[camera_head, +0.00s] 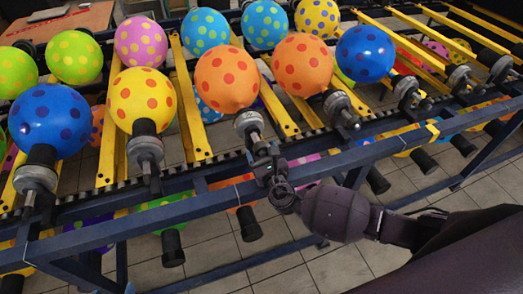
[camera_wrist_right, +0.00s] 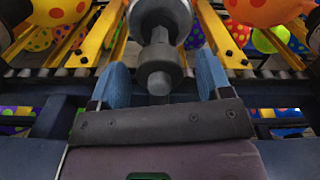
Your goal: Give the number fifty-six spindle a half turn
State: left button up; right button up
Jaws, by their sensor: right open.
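No number is legible, so I cannot tell which spindle is fifty-six. The spindle (camera_head: 249,122) nearest my right gripper (camera_head: 266,160) is a grey metal disc and shaft carrying an orange balloon with red dots (camera_head: 227,79). In the right wrist view its shaft end, a grey knob (camera_wrist_right: 159,82), sits between the two blue finger pads of my right gripper (camera_wrist_right: 163,76). The pads stand apart, with a visible gap on each side of the knob. My left gripper is not in view.
Neighbouring spindles (camera_head: 146,153) (camera_head: 341,107) carry dotted balloons on both sides. A dark blue frame rail (camera_head: 200,207) runs below the spindles, close to my right arm. Yellow bars (camera_head: 190,95) lie behind. Tiled floor (camera_head: 345,265) shows in front.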

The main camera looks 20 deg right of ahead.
jog(key=shift+w, duration=0.3)
jog(key=shift+c, duration=0.3)
jog(key=c, duration=0.9)
jog(key=shift+o, duration=0.2)
jog(key=shift+f, duration=0.1)
